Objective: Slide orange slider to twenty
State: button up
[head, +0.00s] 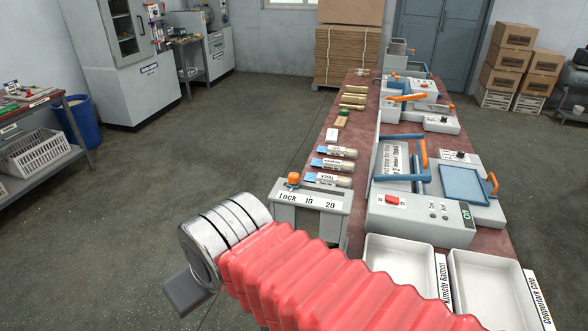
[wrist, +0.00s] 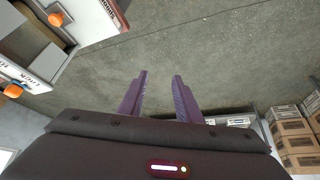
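The orange slider (head: 294,178) sits at the left end of its grey box (head: 333,206), above the word "lock". The marks 10 and 20 lie to its right along the front. In the head view my arm reaches left in front of the box, and the fingers are hidden.
The long red-topped bench (head: 330,124) carries presses with orange and blue handles behind and right of the slider box. White trays (head: 398,258) stand at the near right. A second orange knob (wrist: 56,18) shows in the wrist view. The floor left of the bench is clear.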

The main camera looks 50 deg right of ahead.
jog(key=shift+o, duration=0.2)
jog(key=shift+o, duration=0.8)
jog(key=w+d+r+m+g, duration=0.1)
jog(key=w+d+r+m, duration=0.4)
jog(key=d+m, duration=0.3)
jog(key=w+d+r+m+g, duration=0.1)
jog(key=w+d+r+m, duration=0.3)
jog(key=d+m, duration=0.35)
jog(key=d+r+m+y, duration=0.2)
jog(key=d+m, duration=1.3)
jog(key=d, duration=0.8)
jog(key=shift+s+r, duration=0.25)
jog(key=shift+r, duration=0.45)
jog(key=shift+a+f, duration=0.1)
jog(key=shift+f, duration=0.05)
